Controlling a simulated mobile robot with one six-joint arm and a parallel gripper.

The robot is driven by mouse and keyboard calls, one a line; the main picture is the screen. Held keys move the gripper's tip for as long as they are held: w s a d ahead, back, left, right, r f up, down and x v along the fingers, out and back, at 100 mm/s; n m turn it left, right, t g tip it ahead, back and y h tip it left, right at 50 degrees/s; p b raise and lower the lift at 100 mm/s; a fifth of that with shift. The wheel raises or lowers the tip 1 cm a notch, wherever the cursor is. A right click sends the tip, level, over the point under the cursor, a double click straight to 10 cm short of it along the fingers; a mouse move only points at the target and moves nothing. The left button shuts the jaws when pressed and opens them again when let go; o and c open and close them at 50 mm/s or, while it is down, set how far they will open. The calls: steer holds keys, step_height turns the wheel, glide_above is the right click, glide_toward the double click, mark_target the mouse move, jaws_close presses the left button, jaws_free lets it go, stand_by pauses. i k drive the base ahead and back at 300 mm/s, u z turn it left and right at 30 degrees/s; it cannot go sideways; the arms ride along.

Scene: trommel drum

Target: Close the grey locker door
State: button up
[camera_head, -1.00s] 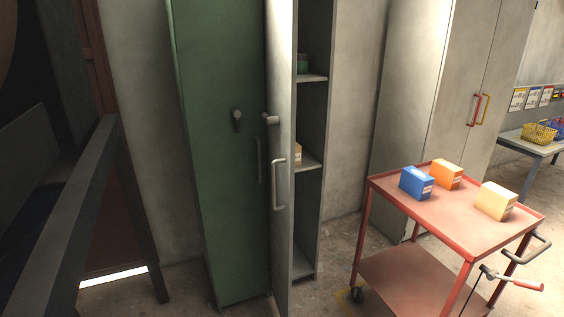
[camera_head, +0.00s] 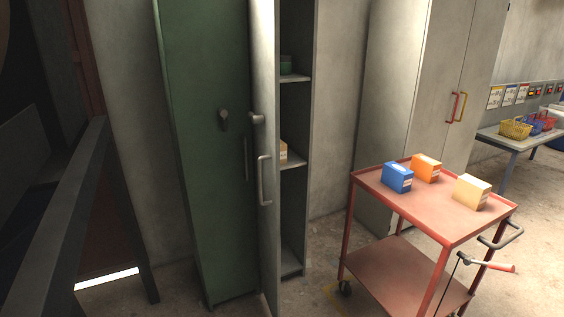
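The grey locker door (camera_head: 268,200) stands open, seen nearly edge-on, jutting toward me between the green locker and the grey locker's inside. It has a bar handle (camera_head: 264,180) and a round knob (camera_head: 256,118) on its face. The grey locker (camera_head: 309,110) shows its open inside to the right of the door, with shelves holding a green item (camera_head: 287,64) and a tan box (camera_head: 283,151). My gripper is not in view.
A green locker (camera_head: 205,150) stands shut at the left. A red cart (camera_head: 440,225) with blue, orange and tan boxes stands to the right, near the locker. A dark railing (camera_head: 60,205) is at far left. Some floor before the lockers is clear.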

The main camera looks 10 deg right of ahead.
mark_target(264, 43)
steer(key=z, duration=0.05)
steer(key=k, duration=0.4)
steer(key=u, duration=0.2)
steer(key=i, duration=0.6)
steer(key=u, duration=1)
steer(key=i, duration=0.35)
steer(key=z, duration=0.3)
